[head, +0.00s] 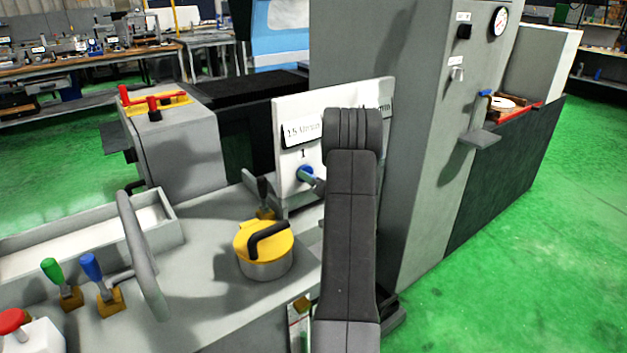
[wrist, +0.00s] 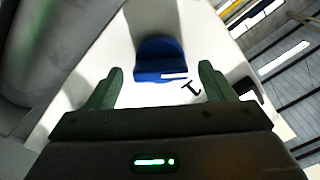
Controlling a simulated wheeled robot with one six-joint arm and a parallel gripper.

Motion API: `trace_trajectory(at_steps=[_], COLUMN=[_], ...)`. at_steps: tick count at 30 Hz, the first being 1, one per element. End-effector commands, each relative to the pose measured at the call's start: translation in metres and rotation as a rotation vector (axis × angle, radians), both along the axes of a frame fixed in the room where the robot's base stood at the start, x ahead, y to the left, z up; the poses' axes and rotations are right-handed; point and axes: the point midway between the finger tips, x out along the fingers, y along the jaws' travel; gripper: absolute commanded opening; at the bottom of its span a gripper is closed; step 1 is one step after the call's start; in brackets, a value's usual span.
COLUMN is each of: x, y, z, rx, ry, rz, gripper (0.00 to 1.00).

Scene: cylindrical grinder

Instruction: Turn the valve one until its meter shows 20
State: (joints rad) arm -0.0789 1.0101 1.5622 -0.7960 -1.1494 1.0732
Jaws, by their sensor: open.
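The valve one (head: 305,173) is a blue round knob on the white panel (head: 287,108), under the label "1". The wrist view shows its blue knob (wrist: 160,58) with a white mark, and the "1" upside down beside it. Its meter (head: 302,132) sits above the label and seems to read about 15 l/min; the text is small and blurred. My gripper (wrist: 161,70) is open, with one green finger on each side of the knob and a visible gap to both. In the head view my arm hides most of the gripper and part of the panel.
A second meter (head: 384,105) is partly hidden by my arm. A yellow-lidded pot (head: 263,240) with a black handle stands in front of the panel. Several levers, including a green one (head: 50,268), are at the left. The tall grey cabinet (head: 385,60) stands behind; green floor is free at right.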

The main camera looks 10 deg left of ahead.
Motion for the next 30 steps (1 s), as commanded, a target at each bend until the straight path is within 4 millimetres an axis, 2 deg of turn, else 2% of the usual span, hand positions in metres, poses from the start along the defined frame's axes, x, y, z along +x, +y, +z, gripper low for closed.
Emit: trace_trajectory(at_steps=[10,17,23,30], x=[0.0030,0.0029,0.0029,0.0028], y=[0.0028,0.0026,0.0025,0.0026], z=[0.0002,0.0002,-0.0025,-0.0044], rx=[0.000,0.000,-0.021,-0.130], ry=[-0.001,-0.001,-0.023,-0.134], rz=[-0.001,-0.001,-0.001,0.000], gripper=[0.76,0.31,0.31,0.31])
